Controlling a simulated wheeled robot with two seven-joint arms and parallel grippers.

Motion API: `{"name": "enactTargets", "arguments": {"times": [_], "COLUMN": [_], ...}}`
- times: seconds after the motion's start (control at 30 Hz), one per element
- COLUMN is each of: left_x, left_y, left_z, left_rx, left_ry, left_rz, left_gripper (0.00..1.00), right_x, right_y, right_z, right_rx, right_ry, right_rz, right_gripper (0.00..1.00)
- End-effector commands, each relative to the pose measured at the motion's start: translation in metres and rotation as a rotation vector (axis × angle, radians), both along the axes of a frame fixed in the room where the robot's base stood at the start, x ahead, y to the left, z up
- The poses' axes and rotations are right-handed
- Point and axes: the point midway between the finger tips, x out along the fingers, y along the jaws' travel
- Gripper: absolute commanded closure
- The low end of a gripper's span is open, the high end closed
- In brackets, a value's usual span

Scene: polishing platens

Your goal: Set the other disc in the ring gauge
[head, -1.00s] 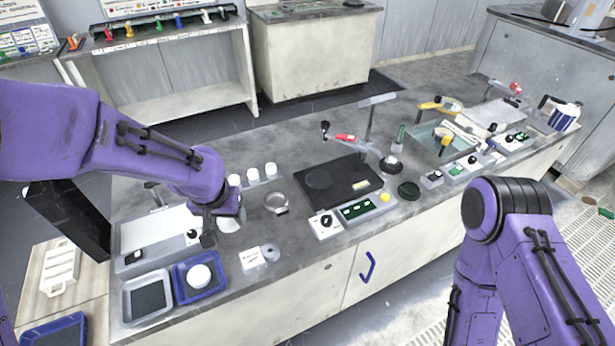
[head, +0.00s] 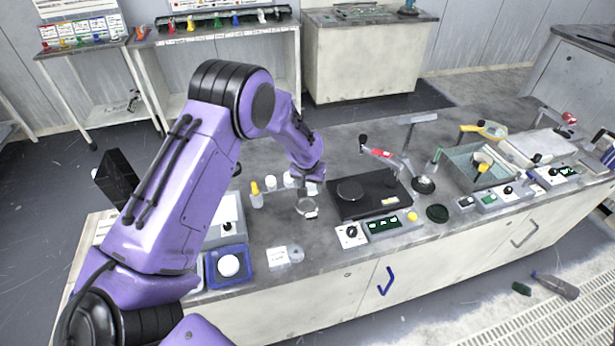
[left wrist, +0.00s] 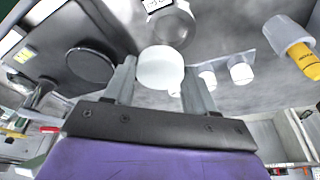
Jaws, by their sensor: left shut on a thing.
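My left gripper (head: 308,176) is over the bench, just behind the ring gauge (head: 307,208), a silvery ring on the bench top. In the left wrist view, the gripper (left wrist: 157,85) is shut on a white disc (left wrist: 160,67), which sits between the two fingers. The ring gauge (left wrist: 172,27) shows beyond the held disc, apart from it. Another white disc (head: 228,265) lies in the blue tray at the front left. My right gripper is out of view.
White cylindrical pots (left wrist: 241,70) and a yellow-topped bottle (head: 256,195) stand close to the gripper. A black polishing plate unit (head: 368,210) is right of the gauge. A white card (head: 277,257) and a clear round piece (head: 295,254) lie in front.

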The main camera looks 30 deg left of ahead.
Motion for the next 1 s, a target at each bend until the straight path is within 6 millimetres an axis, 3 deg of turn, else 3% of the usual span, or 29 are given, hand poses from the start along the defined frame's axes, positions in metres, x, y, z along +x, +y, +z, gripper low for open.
{"name": "enactTargets", "arguments": {"times": [0.13, 0.6, 1.0], "left_x": [0.002, 0.002, 0.002], "left_y": [0.017, 0.017, 0.016], "left_z": [-0.01, -0.049, -0.049], "left_rx": [0.0, -0.001, -0.001], "left_ry": [-0.001, -0.002, -0.002], "left_rz": [0.017, 0.017, 0.017], "left_gripper": [0.77, 0.77, 0.77], "right_x": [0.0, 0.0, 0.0], "right_y": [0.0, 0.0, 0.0], "right_z": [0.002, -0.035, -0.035], "right_rx": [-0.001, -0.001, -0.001], "right_ry": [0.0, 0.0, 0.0], "right_rz": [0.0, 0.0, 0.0], "right_gripper": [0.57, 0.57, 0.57]}}
